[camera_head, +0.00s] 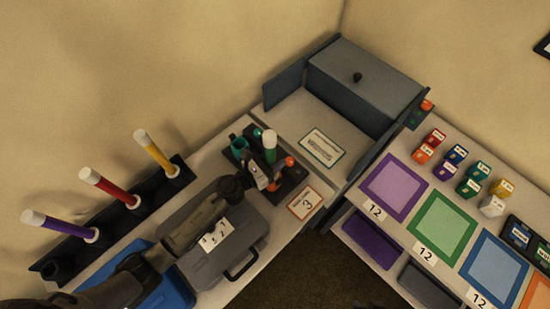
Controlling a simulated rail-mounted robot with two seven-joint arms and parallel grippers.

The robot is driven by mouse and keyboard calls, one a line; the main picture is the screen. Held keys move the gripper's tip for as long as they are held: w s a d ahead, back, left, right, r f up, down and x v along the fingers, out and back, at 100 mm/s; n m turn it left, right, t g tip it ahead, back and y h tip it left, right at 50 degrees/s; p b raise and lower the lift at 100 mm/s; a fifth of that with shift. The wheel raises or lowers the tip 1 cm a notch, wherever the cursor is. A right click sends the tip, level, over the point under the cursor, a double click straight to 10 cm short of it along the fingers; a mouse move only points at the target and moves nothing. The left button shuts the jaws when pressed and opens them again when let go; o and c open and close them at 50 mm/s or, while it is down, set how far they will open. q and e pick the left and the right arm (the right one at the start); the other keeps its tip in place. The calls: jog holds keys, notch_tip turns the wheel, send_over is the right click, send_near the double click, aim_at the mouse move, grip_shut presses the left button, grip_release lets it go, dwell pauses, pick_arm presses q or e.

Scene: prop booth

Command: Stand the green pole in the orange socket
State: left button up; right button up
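The green pole (270,154) has a white top and stands roughly upright at the dark socket board (293,182). My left gripper (268,172) reaches in from the lower left and is shut on the pole's lower part. The gripper hides the pole's lower end, so I cannot tell whether it is inside a socket. Orange parts (289,161) show just right of the gripper and below it; the orange socket is mostly covered. A teal socket (238,145) stands left of the pole. My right gripper is not in view.
A rack (110,222) at left holds purple, red and yellow poles and has an empty place at its near end. A grey case (228,262) lies under my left arm. A grey lidded box (365,80) stands behind; coloured mats and small blocks fill the right table.

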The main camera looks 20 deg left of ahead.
pick_arm(q)
jog(key=o, duration=0.4)
jog(key=shift+b+v, duration=1.4)
jog(key=shift+v, duration=5.5)
